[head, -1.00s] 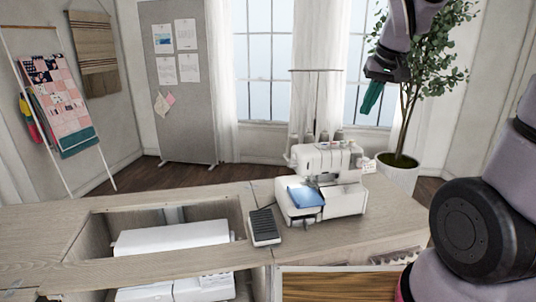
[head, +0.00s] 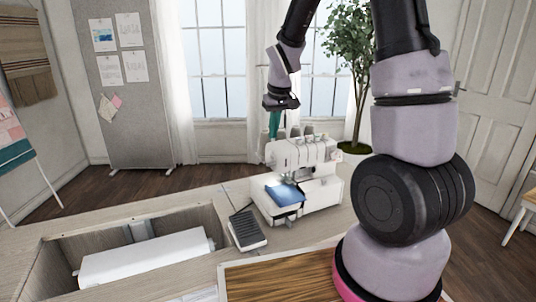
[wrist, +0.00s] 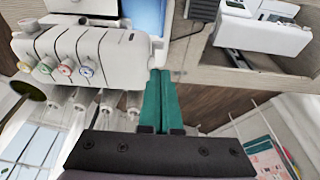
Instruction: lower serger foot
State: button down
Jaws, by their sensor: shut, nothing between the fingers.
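The white serger (head: 305,180) stands on the right end of the cabinet top, with a blue plate (head: 285,193) on its front left. In the wrist view the serger (wrist: 85,50) fills the upper left, with several coloured dials on its face. The presser foot is too small or hidden to make out. My gripper (head: 274,128) has green fingers pointing down, above and behind the serger's left end. In the wrist view my gripper (wrist: 158,75) is shut and empty, its fingertips close beside the serger's end; I cannot tell whether they touch.
A dark foot pedal (head: 247,230) lies left of the serger. An opening in the cabinet (head: 180,222) holds a white machine (head: 145,258). A potted plant (head: 352,90) stands behind, near the windows. A pinboard (head: 120,85) stands at the back left.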

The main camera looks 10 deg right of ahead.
aim_at(270, 154)
jog(key=x, duration=1)
